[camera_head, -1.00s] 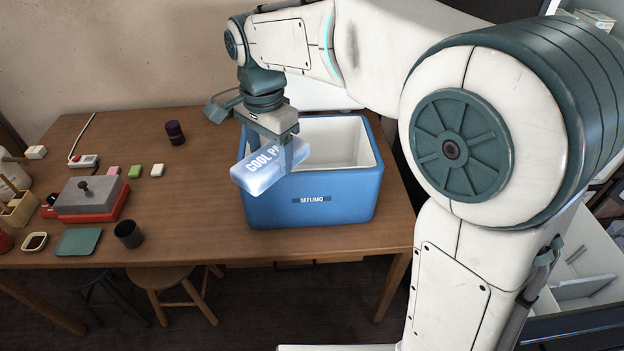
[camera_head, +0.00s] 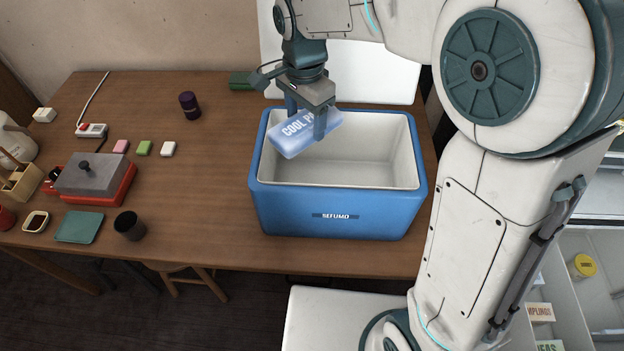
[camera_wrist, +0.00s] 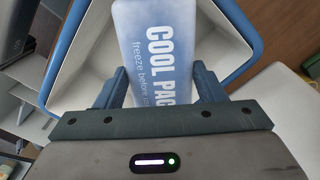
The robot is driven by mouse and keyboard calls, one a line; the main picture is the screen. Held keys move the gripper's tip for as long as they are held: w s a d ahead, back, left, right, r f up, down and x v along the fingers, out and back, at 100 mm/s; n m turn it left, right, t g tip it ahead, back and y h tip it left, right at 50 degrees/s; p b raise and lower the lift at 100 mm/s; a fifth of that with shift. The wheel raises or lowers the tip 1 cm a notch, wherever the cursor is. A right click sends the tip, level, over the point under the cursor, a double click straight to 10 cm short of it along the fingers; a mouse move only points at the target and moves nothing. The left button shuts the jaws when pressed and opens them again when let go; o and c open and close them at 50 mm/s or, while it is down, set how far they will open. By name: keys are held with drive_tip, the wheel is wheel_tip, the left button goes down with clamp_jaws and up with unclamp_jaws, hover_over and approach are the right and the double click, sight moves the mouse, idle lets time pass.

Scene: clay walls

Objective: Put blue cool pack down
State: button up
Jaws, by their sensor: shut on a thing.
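The cooler has a white inside and shows no contents in the part I can see. In the wrist view the cool pack (camera_wrist: 158,45) sits between the two fingers (camera_wrist: 160,88), with the cooler's blue rim (camera_wrist: 240,25) around it. How high the pack is above the cooler floor is hard to tell.
The cooler's white lid (camera_head: 385,80) stands open behind it.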

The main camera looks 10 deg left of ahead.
wheel_tip(320, 180, down, 21)
drive_tip(key=shift+f, duration=0.2)
drive_tip(key=shift+f, duration=0.1)
drive_tip(key=o, duration=0.8)
drive_tip(key=shift+f+b, duration=0.1)
drive_tip(key=shift+b, duration=0.25)
drive_tip(key=shift+c, duration=0.2)
drive_tip(key=o, duration=0.4)
